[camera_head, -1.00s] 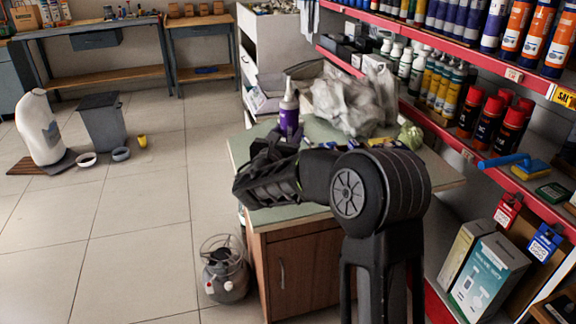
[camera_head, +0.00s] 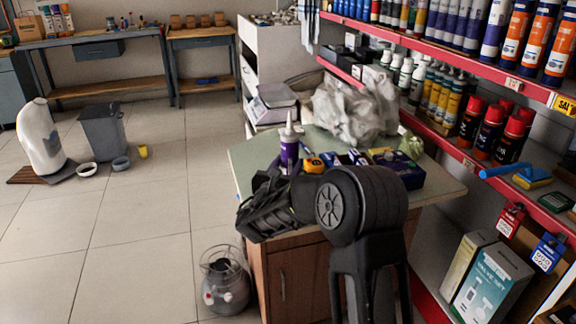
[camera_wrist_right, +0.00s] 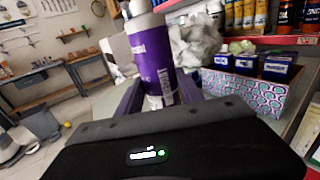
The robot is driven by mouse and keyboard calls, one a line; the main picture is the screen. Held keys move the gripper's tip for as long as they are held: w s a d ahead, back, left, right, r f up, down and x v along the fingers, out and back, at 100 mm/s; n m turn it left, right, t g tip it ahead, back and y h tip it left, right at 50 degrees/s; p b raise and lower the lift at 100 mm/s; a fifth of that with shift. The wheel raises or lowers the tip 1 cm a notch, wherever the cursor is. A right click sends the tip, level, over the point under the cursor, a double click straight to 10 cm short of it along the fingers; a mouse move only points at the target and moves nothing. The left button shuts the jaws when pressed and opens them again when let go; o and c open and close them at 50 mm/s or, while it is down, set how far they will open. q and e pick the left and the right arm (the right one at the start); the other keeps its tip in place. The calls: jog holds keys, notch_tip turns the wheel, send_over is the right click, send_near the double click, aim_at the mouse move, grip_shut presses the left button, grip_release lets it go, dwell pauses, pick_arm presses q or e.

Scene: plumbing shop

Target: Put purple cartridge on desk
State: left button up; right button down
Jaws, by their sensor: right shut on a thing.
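The purple cartridge (camera_head: 289,152) with a white nozzle is upright over the left part of the desk (camera_head: 254,153), which has a pale green top and brown cabinet. My right gripper (camera_head: 284,178) is shut on the cartridge's lower part. In the right wrist view the cartridge (camera_wrist_right: 153,62) stands between the two dark fingers of the gripper (camera_wrist_right: 160,98). Its bottom end is hidden, so I cannot tell whether it touches the desktop. My left gripper is not in view.
A crumpled grey bag (camera_head: 350,108) lies at the back of the desk. A patterned box (camera_wrist_right: 245,92) holding small packs stands at its right. Red-edged shelves (camera_head: 455,150) with bottles and cans rise on the right.

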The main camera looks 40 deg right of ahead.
jog(key=c, duration=0.7)
grip_release()
jog(key=shift+c, duration=0.2)
jog(key=b+v, duration=0.1)
jog(key=v, duration=1.1)
jog(key=shift+b, duration=0.4)
jog(key=shift+r, duration=0.1)
